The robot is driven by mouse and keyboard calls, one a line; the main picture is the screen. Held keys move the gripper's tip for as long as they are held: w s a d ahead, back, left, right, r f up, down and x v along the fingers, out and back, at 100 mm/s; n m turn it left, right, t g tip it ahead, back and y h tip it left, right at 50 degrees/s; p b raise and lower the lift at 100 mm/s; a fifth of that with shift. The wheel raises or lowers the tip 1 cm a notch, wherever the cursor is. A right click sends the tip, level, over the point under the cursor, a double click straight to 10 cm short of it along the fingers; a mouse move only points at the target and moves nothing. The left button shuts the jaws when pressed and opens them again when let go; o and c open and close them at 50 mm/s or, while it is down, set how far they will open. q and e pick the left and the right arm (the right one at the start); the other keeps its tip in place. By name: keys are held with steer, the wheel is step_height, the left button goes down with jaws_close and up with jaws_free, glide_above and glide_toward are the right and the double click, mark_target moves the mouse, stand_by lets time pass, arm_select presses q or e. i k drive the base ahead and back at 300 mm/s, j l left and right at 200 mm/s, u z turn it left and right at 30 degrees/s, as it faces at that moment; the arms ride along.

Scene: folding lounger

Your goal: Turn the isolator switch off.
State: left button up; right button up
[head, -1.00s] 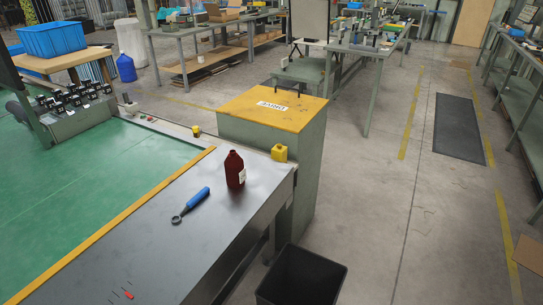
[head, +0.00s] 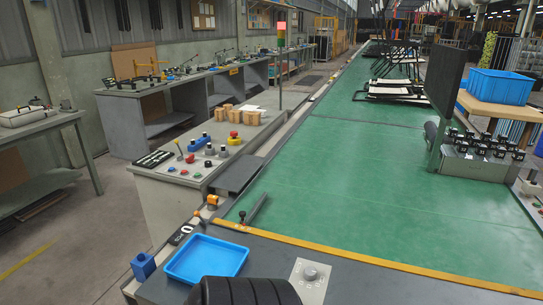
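A control panel (head: 180,181) stands left of the green conveyor, with a red mushroom button on a yellow base (head: 234,138), several coloured buttons and a small lever. I cannot tell for certain which of these is the isolator switch. Neither of my grippers shows in the head view.
A black ribbed object fills the bottom edge beside the knob plate. The green conveyor (head: 380,190) runs away ahead. A blue crate (head: 499,86) stands at right. Floor is open at lower left.

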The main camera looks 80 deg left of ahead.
mark_target(189, 160)
steer(key=u, duration=3.15)
steer(key=i+j, duration=0.3)
steer(key=i+j+z, duration=0.1)
steer(key=i+j, duration=0.15)
steer(key=j, duration=0.15)
steer(key=i+j, duration=0.25)
steer(key=i+j+z, duration=0.1)
steer(key=i+j, duration=0.2)
steer(key=j, duration=0.15)
steer(key=i+j, duration=0.25)
steer(key=j, duration=0.15)
steer(key=i+j, duration=0.25)
steer(key=j, duration=0.15)
steer(key=i+j+z, duration=0.1)
steer(key=i+j, duration=0.15)
steer(key=j, duration=0.15)
steer(key=i+j, duration=0.25)
steer(key=j, duration=0.15)
steer(key=l+z, duration=0.05)
